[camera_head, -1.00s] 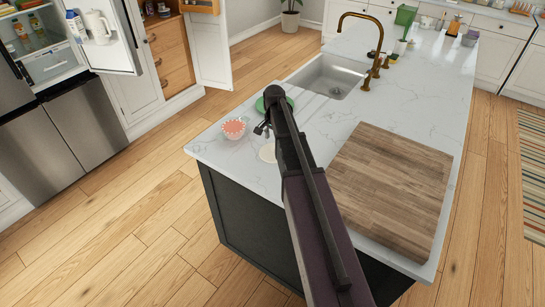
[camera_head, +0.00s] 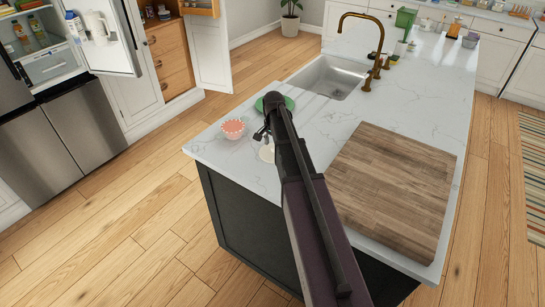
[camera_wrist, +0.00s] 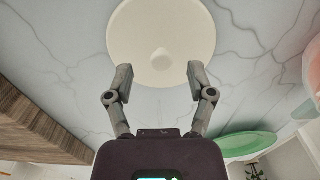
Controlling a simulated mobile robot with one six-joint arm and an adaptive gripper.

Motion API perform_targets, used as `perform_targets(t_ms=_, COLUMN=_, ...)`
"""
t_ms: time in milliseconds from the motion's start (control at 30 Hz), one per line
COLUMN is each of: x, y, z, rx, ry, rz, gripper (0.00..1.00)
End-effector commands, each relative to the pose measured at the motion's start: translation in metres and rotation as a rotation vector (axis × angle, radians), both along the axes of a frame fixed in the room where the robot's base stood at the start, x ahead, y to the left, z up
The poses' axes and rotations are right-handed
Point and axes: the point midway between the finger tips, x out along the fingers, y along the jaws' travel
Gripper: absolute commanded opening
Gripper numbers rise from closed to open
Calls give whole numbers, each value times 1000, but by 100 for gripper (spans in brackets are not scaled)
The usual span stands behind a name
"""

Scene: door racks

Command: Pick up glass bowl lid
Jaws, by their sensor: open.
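The lid is a round cream disc with a small knob at its middle; the lid (camera_wrist: 160,25) lies flat on the marble counter in the wrist view. In the head view the lid (camera_head: 267,153) is partly hidden by my arm. My gripper (camera_wrist: 160,77) is open and empty, with its two fingers apart and the near edge of the lid between and beyond the fingertips. The knob lies ahead of the fingertips. In the head view my gripper (camera_head: 261,133) is small and dark beside the lid, mostly hidden behind the arm.
A pink patterned bowl (camera_head: 233,128) stands left of my gripper near the counter edge. A green plate (camera_head: 287,102) lies behind my arm. A wooden board (camera_head: 390,190) covers the counter's right. A sink (camera_head: 333,76) with a brass tap (camera_head: 372,50) is farther back.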

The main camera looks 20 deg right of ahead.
Motion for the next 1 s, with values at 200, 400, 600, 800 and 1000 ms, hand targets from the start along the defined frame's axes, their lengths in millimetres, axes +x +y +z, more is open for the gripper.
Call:
perform_targets(t_ms=200, x=0, y=0, z=-19, rx=1, ry=-1, rz=0, gripper=70)
perform_targets(t_ms=400, x=0, y=0, z=-24, rx=0, ry=-2, rz=0, gripper=70)
perform_targets(t_ms=600, x=0, y=0, z=-23, rx=0, ry=-2, rz=0, gripper=70)
perform_targets(t_ms=800, x=0, y=0, z=-23, rx=0, ry=-2, rz=0, gripper=70)
perform_targets(t_ms=1000, x=0, y=0, z=-23, rx=0, ry=-2, rz=0, gripper=67)
